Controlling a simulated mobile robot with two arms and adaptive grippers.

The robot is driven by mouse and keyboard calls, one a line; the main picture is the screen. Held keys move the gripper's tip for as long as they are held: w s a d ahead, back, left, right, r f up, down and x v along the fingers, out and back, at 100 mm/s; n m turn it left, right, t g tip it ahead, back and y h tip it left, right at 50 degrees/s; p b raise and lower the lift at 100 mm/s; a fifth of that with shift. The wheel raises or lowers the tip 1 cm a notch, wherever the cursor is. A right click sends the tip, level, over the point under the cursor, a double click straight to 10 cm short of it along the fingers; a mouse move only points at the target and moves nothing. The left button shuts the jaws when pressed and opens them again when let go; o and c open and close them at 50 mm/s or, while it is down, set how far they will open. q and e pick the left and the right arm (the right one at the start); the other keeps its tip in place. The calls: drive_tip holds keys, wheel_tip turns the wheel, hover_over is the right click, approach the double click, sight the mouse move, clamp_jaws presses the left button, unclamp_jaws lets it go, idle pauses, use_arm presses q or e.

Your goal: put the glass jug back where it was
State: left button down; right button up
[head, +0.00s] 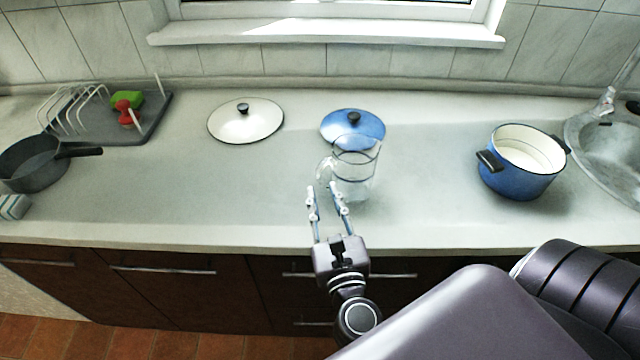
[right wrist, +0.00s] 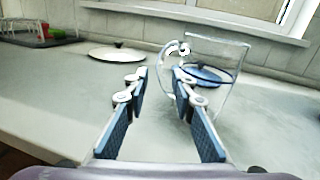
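The clear glass jug (head: 357,181) stands upright on the counter, its handle (head: 324,170) on the left side. It also shows in the right wrist view (right wrist: 222,100), partly behind the right-hand finger. My right gripper (head: 323,190) is open and empty just in front of the jug, its fingertips pointing toward the handle side. In the right wrist view the two fingers (right wrist: 159,76) are apart with nothing between them; whether one touches the handle I cannot tell. My left gripper is not in view.
A blue lid (head: 346,125) lies right behind the jug, and a white lid (head: 246,122) lies left of it. A blue pot (head: 520,181) stands at right by the sink (head: 612,150). A dark pan (head: 30,165) and dish rack (head: 150,122) are at left. The counter between is clear.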

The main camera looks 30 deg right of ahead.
drive_tip(key=b+v, duration=0.1)
drive_tip(key=v, duration=0.3)
drive_tip(key=shift+s+a+f, duration=0.1)
drive_tip(key=shift+s+f, duration=0.05)
drive_tip(key=shift+s, duration=0.15)
drive_tip(key=shift+s+a+r, duration=0.2)
drive_tip(key=shift+s, duration=0.4)
drive_tip(key=shift+f, duration=0.1)
